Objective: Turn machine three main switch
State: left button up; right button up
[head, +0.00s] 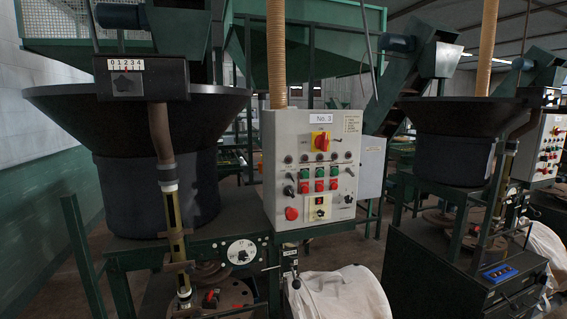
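The control panel (283,165) of machine three is a light grey box in the middle of the head view, with a label reading "No. 3" (321,118). Near its top sits the main switch (321,141), a red-orange rotary knob on a yellow plate. Its exact turn angle is too small to read. Below it are a row of dark knobs, green and red buttons (319,179), a red round knob (291,213) and a small yellow-plated switch (320,208). Neither of my grippers shows in the head view.
A large dark hopper (70,105) stands left of the panel, with a white dial (241,251) below. White bags (340,293) lie under the panel. Another machine with a dark hopper (455,150) and its own panel (549,148) stands at the right. The space directly before the panel looks clear.

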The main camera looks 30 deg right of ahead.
aim_at(321, 142)
jog(key=z, duration=1.3)
